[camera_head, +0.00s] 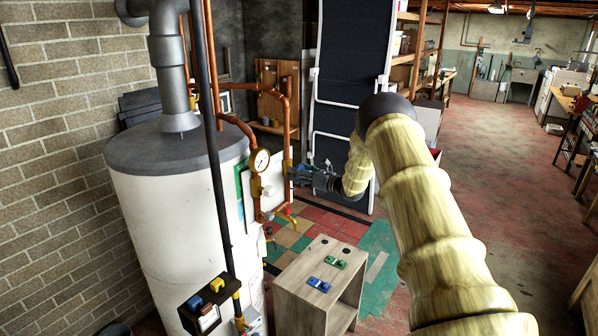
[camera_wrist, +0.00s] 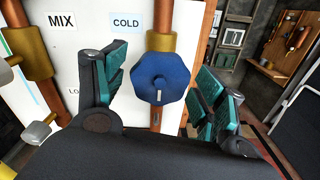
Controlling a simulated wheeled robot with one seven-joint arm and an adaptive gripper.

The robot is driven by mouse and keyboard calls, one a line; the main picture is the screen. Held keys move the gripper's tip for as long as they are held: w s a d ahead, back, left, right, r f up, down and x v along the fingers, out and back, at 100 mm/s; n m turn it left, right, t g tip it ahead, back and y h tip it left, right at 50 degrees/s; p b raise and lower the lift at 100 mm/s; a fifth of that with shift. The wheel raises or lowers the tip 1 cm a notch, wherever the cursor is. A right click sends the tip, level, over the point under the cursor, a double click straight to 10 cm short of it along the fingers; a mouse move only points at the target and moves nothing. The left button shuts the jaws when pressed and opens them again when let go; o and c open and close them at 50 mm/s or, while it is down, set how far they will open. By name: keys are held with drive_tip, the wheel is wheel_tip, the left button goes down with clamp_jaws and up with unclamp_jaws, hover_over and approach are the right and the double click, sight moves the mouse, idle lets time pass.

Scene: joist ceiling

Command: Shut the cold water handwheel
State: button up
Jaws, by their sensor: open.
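The cold water handwheel (camera_wrist: 163,75) is a blue, many-sided wheel on a copper pipe, below a brass fitting and beside a "COLD" label (camera_wrist: 126,22). A short pale mark shows on its lower face. My gripper (camera_head: 297,172) is open near the piping beside the white tank. In the wrist view its teal-padded fingers (camera_wrist: 163,70) stand left and right of the wheel, with gaps visible on both sides. No grip on the wheel shows. I cannot make out the blue wheel in the head view, where my gripper is close to that pipe.
The white water heater (camera_head: 175,215) stands left, with copper pipes and a round gauge (camera_head: 260,160). A "MIX" label (camera_wrist: 61,21) and brass fittings are left of the wheel. A wooden cabinet (camera_head: 320,262) with green and blue items stands below. Red floor at right is open.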

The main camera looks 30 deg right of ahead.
drive_tip(key=c, duration=1)
